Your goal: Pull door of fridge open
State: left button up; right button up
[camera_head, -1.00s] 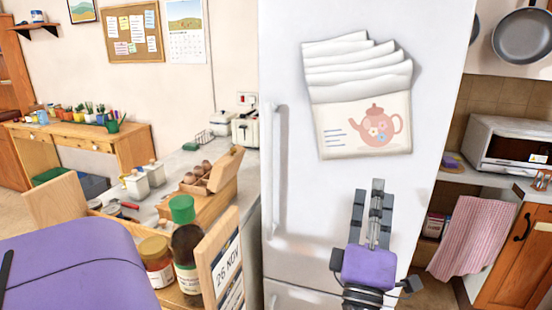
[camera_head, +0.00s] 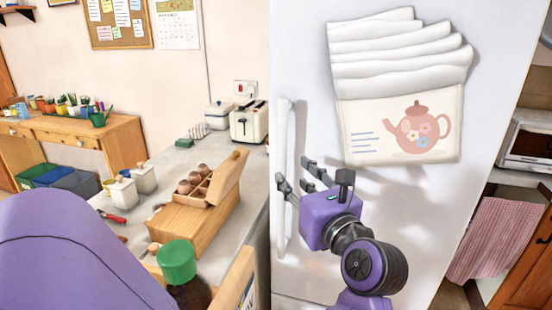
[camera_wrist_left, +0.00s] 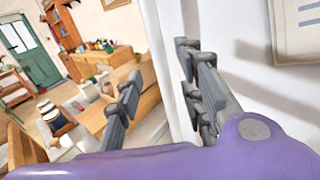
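The white fridge door (camera_head: 400,215) fills the right half of the head view and looks shut. Its long white vertical handle (camera_head: 283,225) runs along the door's left edge. My left gripper (camera_head: 291,178) is at the handle's middle height, fingers pointing left toward it. In the left wrist view the two fingers (camera_wrist_left: 160,65) are spread apart, with a white upright strip between them, so the gripper is open. I cannot tell whether a finger touches the handle. My right gripper is not in view.
A teapot-print holder with white sheets (camera_head: 400,130) hangs on the door. Left of the fridge, a counter carries an egg box (camera_head: 195,190), a toaster (camera_head: 248,122) and a green-capped bottle (camera_head: 177,262). A pink towel (camera_head: 495,240) hangs at the right.

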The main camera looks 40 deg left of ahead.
aim_at(284, 166)
pick_arm(q)
jog(key=shift+w+a+r, duration=0.2)
jog(key=shift+a+r, duration=0.1)
jog(key=shift+a, duration=0.2)
jog(key=p+x, duration=0.1)
jog(key=x, duration=0.4)
jog(key=shift+a+p, duration=0.1)
jog(key=shift+p, duration=0.3)
jog(key=shift+w+a+f, duration=0.1)
jog(key=shift+w+a, duration=0.15)
jog(key=shift+a, duration=0.15)
jog(key=c, duration=0.8)
grip_shut()
